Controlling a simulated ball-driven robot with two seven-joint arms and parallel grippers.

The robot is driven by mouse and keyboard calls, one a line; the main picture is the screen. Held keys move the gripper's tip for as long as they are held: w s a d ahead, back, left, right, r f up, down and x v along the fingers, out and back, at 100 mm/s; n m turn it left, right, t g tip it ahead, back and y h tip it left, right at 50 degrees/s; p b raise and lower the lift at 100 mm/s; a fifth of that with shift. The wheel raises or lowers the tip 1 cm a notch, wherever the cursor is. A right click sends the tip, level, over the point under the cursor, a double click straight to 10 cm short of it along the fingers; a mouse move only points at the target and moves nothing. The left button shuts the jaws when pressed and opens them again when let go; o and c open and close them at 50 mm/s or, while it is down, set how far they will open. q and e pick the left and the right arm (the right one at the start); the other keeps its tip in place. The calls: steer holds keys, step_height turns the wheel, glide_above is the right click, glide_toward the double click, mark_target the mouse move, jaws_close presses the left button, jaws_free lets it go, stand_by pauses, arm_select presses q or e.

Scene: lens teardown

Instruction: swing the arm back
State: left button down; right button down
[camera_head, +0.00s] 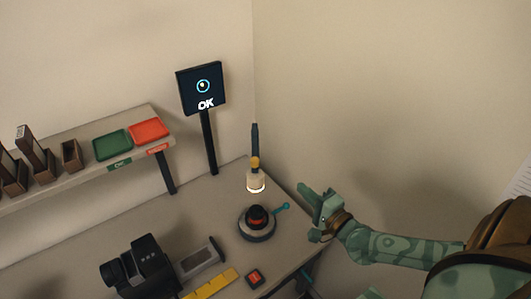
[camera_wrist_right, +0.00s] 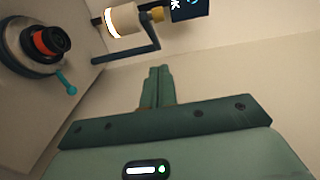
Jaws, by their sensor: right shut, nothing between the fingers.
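My right gripper (camera_head: 309,192) reaches in from the right and is shut and empty, just off the table's right edge. In the right wrist view its green fingers (camera_wrist_right: 157,84) are together with nothing between them. The upright arm (camera_head: 254,140) carries a cream cylinder (camera_head: 256,181) with a glowing ring at its lower end. The cylinder also shows in the right wrist view (camera_wrist_right: 122,20). Below and in front of it, a round stand (camera_head: 256,231) with a blue lever (camera_head: 281,208) bears a black and red lens (camera_head: 257,214). The gripper is apart from all of them. My left gripper is not in view.
A dark screen (camera_head: 202,89) reading OK stands behind. A black device (camera_head: 140,265), a grey block (camera_head: 199,258), a yellow bar (camera_head: 211,285) and a small red-marked block (camera_head: 254,278) lie in front. A shelf with a green tray (camera_head: 112,144) and a red tray (camera_head: 149,130) runs along the left wall.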

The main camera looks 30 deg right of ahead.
steer(key=w+a, duration=0.3)
steer(key=w, duration=0.9)
steer(key=shift+w+a+r, duration=0.25)
steer(key=shift+w+a, duration=0.05)
steer(key=shift+a, duration=0.05)
